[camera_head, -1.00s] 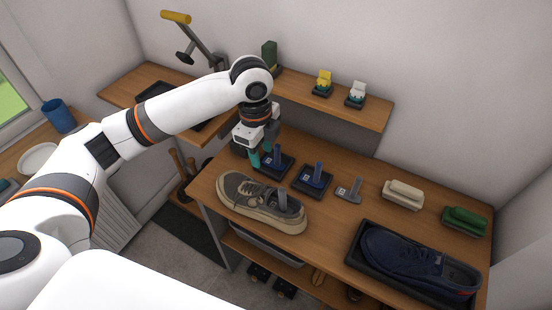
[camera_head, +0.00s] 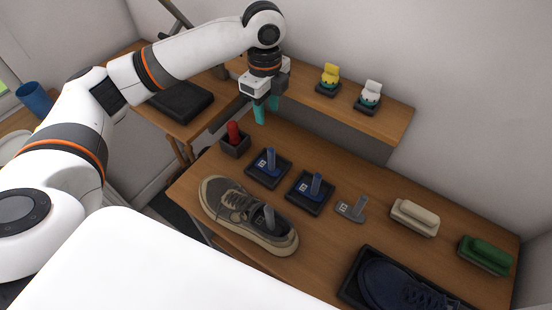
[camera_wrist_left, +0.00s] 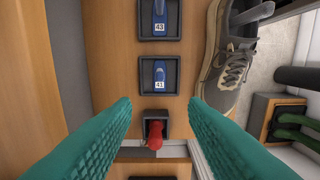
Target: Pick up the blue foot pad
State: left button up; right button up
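Two blue foot pads with upright posts lie in black trays on the bench. One (camera_head: 266,163) is nearer my left gripper, the other (camera_head: 314,188) is to its right. In the left wrist view their labels appear to read 41 (camera_wrist_left: 160,73) and 43 (camera_wrist_left: 160,16). My left gripper (camera_head: 266,110) is raised above the bench's back left, up and beyond the nearer pad. Its teal fingers are wide apart and empty (camera_wrist_left: 160,108). My right gripper is not in view.
A red knob-like piece (camera_head: 234,131) in a dark box stands beside the nearer tray, below my gripper. A grey shoe (camera_head: 238,205) is in front. A grey pad (camera_head: 350,208), beige brush (camera_head: 414,217) and green brush (camera_head: 486,254) are to the right. A shelf (camera_head: 385,118) is behind.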

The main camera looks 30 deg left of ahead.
pick_arm(q)
jog(key=b, duration=0.5)
send_over(269, 155)
jog(key=f, duration=0.3)
jog(key=w+f, duration=0.1)
jog(key=f, duration=0.1)
jog(key=shift+a+f, duration=0.15)
jog(key=shift+a, duration=0.15)
jog(key=shift+f, duration=0.45)
notch_tip(269, 155, down, 6)
jog(key=shift+r+p, duration=0.1)
jog(key=shift+p, duration=0.7)
jog(key=shift+d+f+p, duration=0.1)
jog(key=shift+f+p, duration=0.2)
jog(key=shift+f, duration=0.3)
notch_tip(269, 155, down, 4)
jog(key=shift+d+f+p, duration=0.1)
jog(key=shift+f+p, duration=0.05)
jog(key=shift+p, duration=0.35)
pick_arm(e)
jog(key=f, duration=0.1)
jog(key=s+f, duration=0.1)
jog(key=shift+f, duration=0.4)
pick_arm(q)
jog(key=shift+s, duration=0.1)
jog(key=shift+c, duration=0.6)
grip_shut()
